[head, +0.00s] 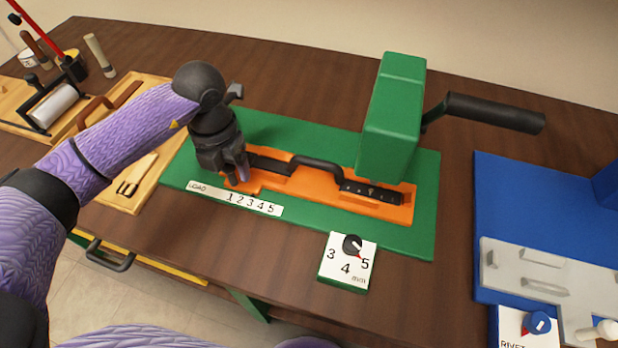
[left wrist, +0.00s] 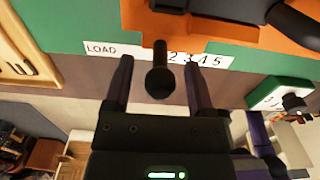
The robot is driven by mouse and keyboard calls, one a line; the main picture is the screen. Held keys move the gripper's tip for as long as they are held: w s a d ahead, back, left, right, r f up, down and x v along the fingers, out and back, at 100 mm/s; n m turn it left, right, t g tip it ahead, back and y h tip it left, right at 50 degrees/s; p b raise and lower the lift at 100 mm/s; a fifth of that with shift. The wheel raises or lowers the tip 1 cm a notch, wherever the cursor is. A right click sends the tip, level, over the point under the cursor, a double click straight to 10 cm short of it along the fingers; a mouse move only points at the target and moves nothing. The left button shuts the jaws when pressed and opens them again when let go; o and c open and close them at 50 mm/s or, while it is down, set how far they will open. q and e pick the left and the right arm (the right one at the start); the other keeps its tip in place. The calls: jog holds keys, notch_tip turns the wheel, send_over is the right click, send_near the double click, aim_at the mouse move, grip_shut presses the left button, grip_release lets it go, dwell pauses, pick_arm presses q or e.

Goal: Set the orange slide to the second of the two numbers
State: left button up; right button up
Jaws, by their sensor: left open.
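The orange slide (head: 300,180) lies on a green base plate (head: 425,220), with a black arched handle (head: 318,168) and a dark strip. A white scale (head: 235,198) marked LOAD and 1 to 5 runs along its front edge. My left gripper (head: 238,178) is over the slide's left end, near the 1. In the left wrist view its open fingers (left wrist: 158,88) stand either side of a black round-ended knob (left wrist: 160,82) on a stem, with gaps visible. The knob hides the 1. My right gripper is not in view.
A green upright block (head: 393,115) with a black lever (head: 495,112) stands over the slide's right part. A blue fixture (head: 510,200) is right; wooden trays (head: 150,165) are left.

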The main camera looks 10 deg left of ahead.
aim_at(257, 190)
pick_arm(q)
jog(key=shift+r, duration=0.1)
jog(key=c, duration=0.9)
jog(key=shift+d, duration=0.35)
jog(key=shift+s+d+p, duration=0.15)
jog(key=shift+d+p, duration=0.7)
jog(key=shift+d, duration=1.05)
jog(key=shift+o, duration=1.4)
jog(key=shift+s+d, duration=0.1)
jog(key=shift+d, duration=0.2)
